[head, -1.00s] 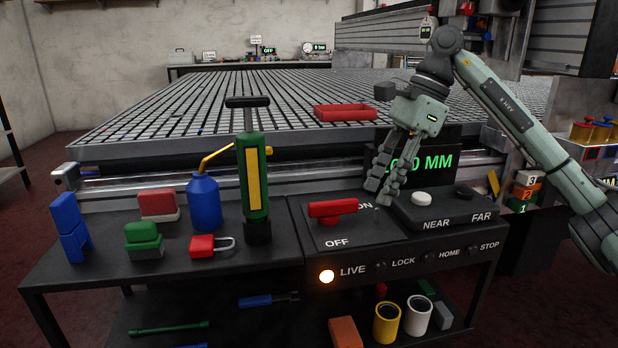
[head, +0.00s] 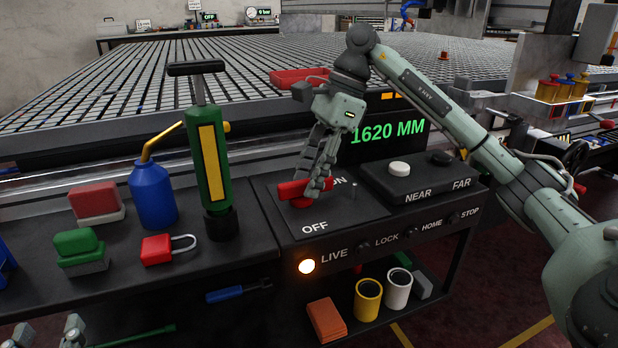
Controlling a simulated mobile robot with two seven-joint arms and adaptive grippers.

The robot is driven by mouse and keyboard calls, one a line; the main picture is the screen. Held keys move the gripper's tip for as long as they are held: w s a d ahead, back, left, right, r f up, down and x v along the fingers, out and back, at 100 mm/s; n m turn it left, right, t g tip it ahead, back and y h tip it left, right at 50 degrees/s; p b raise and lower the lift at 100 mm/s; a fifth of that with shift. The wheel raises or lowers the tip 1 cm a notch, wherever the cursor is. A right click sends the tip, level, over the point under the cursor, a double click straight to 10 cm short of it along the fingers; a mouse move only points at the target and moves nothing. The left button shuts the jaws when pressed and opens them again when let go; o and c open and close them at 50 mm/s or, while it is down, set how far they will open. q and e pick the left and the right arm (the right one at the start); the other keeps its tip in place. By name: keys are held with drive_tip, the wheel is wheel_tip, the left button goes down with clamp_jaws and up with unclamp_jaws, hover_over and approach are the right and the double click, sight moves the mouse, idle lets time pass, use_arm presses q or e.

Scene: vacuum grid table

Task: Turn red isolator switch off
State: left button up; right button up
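The red isolator switch handle (head: 291,190) sits on a dark panel between an ON label, partly hidden by my fingers, and an OFF label (head: 315,227). The handle lies roughly crosswise. My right gripper (head: 314,192) points down with its fingers at the handle's right part, covering some of it. The fingers look close together, but whether they clamp the handle is unclear. The LIVE lamp (head: 307,266) below glows. My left gripper (head: 46,334) shows only its fingertips at the bottom left corner, spread apart with nothing between them.
A green and yellow pump-like tool (head: 212,165), a blue oil can (head: 152,193) and a red padlock (head: 157,250) stand left of the panel. A box with NEAR and FAR buttons (head: 421,184) is to the right. A red tray (head: 299,76) lies behind.

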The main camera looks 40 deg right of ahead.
drive_tip(key=shift+f, duration=0.1)
clamp_jaws()
